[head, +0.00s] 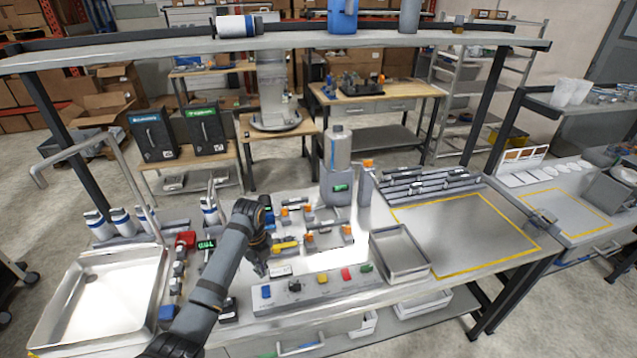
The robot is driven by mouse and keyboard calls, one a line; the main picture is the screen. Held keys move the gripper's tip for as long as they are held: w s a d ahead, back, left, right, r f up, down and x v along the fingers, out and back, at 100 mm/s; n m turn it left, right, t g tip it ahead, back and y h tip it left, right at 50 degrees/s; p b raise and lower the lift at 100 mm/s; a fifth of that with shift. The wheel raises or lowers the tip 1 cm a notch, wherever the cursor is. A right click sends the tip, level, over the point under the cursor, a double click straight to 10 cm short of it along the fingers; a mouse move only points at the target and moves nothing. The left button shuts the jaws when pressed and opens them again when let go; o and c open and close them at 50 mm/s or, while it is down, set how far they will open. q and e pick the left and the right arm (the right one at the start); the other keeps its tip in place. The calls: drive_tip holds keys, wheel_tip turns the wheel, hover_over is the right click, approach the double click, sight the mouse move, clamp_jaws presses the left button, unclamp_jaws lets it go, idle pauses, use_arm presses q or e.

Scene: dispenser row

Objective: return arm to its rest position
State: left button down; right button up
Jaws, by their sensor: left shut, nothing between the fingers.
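My left arm comes in from the lower left over the workbench, and my left gripper (261,268) hangs at its end. The gripper is shut and empty, just above and behind the left part of a grey button panel (315,290) with coloured buttons. I cannot tell whether its tips touch anything. My right gripper is not in view.
A sink-like metal tray (95,300) is at the left. A shallow metal tray (400,252) sits right of centre. A grey dispenser (338,170) stands at the back. A yellow-outlined area (465,235) at the right is clear. A shelf (280,43) spans above.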

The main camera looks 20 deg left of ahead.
use_arm(q)
drive_tip(key=s+f+n, duration=0.1)
drive_tip(key=s+d+n, duration=0.1)
drive_tip(key=s+d+f+n, duration=0.1)
drive_tip(key=s+n, duration=0.1)
drive_tip(key=shift+d+f+t, duration=0.1)
drive_tip(key=shift+f+t, duration=0.2)
drive_tip(key=shift+f, duration=0.05)
drive_tip(key=s+d+r+n+t, duration=0.2)
drive_tip(key=s+d+n, duration=0.1)
drive_tip(key=s+n, duration=0.55)
drive_tip(key=s+d+r+n+t, duration=0.1)
drive_tip(key=s+d+r+n, duration=0.15)
drive_tip(key=s+n, duration=0.65)
wheel_tip(320, 180, down, 36)
drive_tip(key=s+a+n+g+b, duration=0.1)
drive_tip(key=s+a+n+b, duration=0.15)
drive_tip(key=b, duration=0.55)
drive_tip(key=s+a+f+g+b, duration=0.1)
drive_tip(key=s+f+b, duration=0.4)
drive_tip(key=s+f, duration=1.2)
wheel_tip(320, 180, down, 3)
drive_tip(key=shift+s+r+m+y, duration=0.1)
drive_tip(key=shift+s+m+y, duration=0.05)
drive_tip(key=shift+m+y, duration=0.25)
drive_tip(key=shift+a, duration=0.1)
